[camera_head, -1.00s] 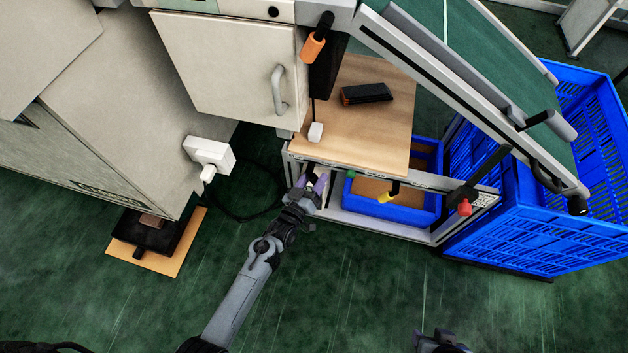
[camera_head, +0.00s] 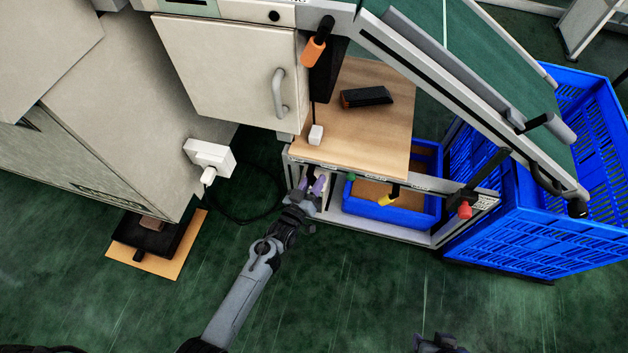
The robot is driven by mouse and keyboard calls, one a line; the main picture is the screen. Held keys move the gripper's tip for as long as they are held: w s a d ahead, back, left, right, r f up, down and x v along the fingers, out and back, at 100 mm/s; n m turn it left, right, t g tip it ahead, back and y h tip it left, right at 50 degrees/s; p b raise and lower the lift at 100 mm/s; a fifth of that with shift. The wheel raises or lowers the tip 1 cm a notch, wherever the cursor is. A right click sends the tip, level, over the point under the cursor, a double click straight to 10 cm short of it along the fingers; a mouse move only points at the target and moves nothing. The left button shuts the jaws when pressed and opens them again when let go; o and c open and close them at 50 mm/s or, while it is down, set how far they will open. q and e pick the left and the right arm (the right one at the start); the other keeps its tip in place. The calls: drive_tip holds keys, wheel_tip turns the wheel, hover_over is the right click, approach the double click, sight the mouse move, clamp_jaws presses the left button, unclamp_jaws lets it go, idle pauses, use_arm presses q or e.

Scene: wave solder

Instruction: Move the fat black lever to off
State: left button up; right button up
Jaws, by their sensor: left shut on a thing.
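My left gripper (camera_head: 312,186), with purple fingertips, is at the left end of the bench's front rail. It is shut on a small part there, mostly hidden between the fingers; I cannot tell for certain that it is the fat black lever. Along the rail to its right are a small green knob (camera_head: 351,176), a yellow-tipped handle (camera_head: 388,196) and a red-tipped handle (camera_head: 465,209) at a black block. My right gripper (camera_head: 440,343) is partly in view at the bottom edge, empty floor around it; its jaws are unclear.
A wooden bench top (camera_head: 350,140) holds a black and orange object (camera_head: 367,96). A blue bin (camera_head: 400,216) sits under it, and a large blue crate (camera_head: 545,225) stands at right. A white plug box (camera_head: 208,157) with a cable is at left. The green floor in front is clear.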

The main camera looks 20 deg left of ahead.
use_arm(q)
drive_tip(key=m+p, duration=0.1)
drive_tip(key=a+m+p, duration=0.1)
drive_tip(key=m+p, duration=0.1)
drive_tip(key=m+g+p, duration=0.1)
drive_tip(key=p, duration=0.1)
drive_tip(key=shift+s+a+r+m, duration=0.1)
drive_tip(key=shift+a+m, duration=0.15)
drive_tip(key=shift+m, duration=0.15)
drive_tip(key=shift+a+m+g+y+p, duration=0.2)
drive_tip(key=shift+a+m+y+p, duration=0.15)
drive_tip(key=shift+m+p, duration=0.6)
drive_tip(key=shift+a+m+g+y+p, duration=0.2)
drive_tip(key=shift+a+m+y+p, duration=0.15)
drive_tip(key=shift+m+p, duration=0.55)
drive_tip(key=shift+s, duration=0.1)
drive_tip(key=o, duration=0.9)
drive_tip(key=shift+o, duration=0.2)
